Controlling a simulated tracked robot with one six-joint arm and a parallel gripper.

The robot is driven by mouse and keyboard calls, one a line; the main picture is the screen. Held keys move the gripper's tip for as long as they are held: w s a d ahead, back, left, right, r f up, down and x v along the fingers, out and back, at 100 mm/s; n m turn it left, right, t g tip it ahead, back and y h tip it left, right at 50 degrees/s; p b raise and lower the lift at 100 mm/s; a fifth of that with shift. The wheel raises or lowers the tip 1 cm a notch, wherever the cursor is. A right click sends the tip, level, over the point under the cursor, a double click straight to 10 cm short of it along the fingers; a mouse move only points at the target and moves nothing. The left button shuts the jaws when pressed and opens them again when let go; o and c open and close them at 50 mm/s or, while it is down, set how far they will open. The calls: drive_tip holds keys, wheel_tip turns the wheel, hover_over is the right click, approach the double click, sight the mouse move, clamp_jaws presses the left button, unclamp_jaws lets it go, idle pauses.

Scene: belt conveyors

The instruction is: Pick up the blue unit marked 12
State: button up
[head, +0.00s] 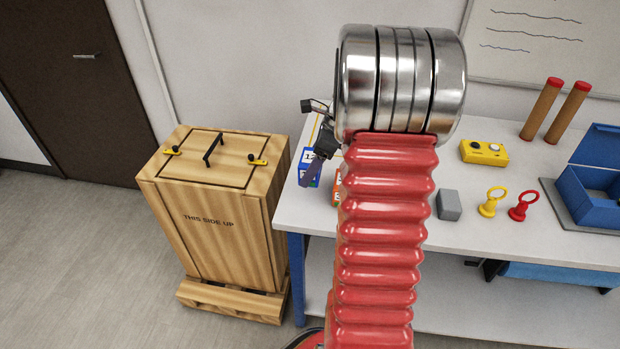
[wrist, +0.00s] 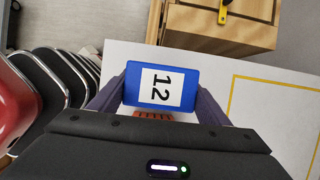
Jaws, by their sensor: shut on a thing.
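The blue unit marked 12 (head: 308,170) is at the left end of the white table, partly hidden behind my gripper in the head view. In the wrist view the blue unit (wrist: 133,84) sits between the two fingers, with its white label reading 12 facing the camera. My gripper (wrist: 161,88) is shut on it, one finger on each side. In the head view my gripper (head: 309,179) reaches down to it from the right. I cannot tell whether the unit touches the table.
An orange unit (head: 336,188) stands close by, partly hidden by my arm. The table (head: 458,240) also holds a grey block (head: 449,205), yellow and red ringed pieces, a yellow box (head: 484,152) and a blue case (head: 590,204). A wooden crate (head: 215,225) stands left of the table.

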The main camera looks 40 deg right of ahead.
sight(310, 157)
drive_tip(key=shift+r, duration=1.75)
drive_tip(key=shift+s, duration=0.1)
